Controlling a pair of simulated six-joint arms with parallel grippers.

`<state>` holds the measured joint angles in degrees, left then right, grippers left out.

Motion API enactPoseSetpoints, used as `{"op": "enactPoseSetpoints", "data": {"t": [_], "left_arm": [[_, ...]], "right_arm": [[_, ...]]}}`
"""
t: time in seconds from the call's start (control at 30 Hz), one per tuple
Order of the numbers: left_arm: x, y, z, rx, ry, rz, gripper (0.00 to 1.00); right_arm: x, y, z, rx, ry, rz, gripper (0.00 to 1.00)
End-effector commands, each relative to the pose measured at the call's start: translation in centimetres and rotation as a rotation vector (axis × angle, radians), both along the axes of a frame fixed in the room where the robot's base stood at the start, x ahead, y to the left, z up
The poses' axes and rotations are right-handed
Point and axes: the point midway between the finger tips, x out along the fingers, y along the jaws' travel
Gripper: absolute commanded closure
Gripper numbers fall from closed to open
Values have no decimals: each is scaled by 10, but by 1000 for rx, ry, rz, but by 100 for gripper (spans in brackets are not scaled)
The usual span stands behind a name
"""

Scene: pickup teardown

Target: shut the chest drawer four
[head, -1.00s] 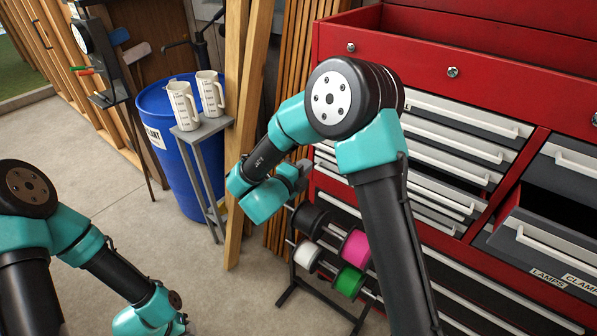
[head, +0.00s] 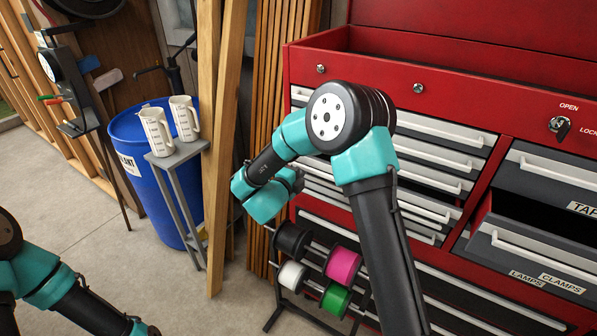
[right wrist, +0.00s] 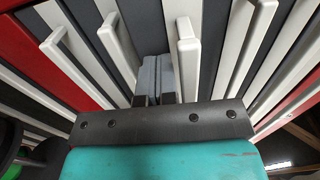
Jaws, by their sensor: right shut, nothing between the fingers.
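The red tool chest (head: 467,55) fills the right of the head view, with a left column of grey drawers with white handles (head: 437,178). No numbers show, so I cannot tell which is drawer four. My right gripper (head: 292,181) is beside the left column's left end, partly hidden by my wrist. In the right wrist view its grey fingers (right wrist: 157,76) are together and empty, pointing at the drawer fronts between white handles (right wrist: 187,57). I cannot tell whether they touch a front. My left arm shows at the lower left, its gripper outside the picture.
A labelled drawer, LAMPS and CLAMPS (head: 535,252), stands pulled out in the right column. A rack of spools (head: 343,266) stands below my right gripper. A wooden post (head: 226,150), a small stand with two jugs (head: 157,130) and a blue barrel (head: 128,130) are to the left.

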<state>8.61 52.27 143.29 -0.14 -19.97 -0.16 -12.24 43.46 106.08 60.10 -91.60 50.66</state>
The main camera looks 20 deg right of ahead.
Motion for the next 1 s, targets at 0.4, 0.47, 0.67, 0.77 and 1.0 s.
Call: {"op": "enactPoseSetpoints", "data": {"t": [0.4,0.47,0.67,0.77,1.0], "left_arm": [[0,0,0,0,0,0,64],[0,0,0,0,0,0,64],[0,0,0,0,0,0,64],[0,0,0,0,0,0,64],[0,0,0,0,0,0,64]], "right_arm": [[28,-39,0,-1,-1,-2,100],[29,-40,0,-1,-1,-1,100],[30,-41,1,-2,-3,-1,100],[30,-41,1,-1,-2,-1,100],[20,-23,1,-1,-2,4,100]]}}
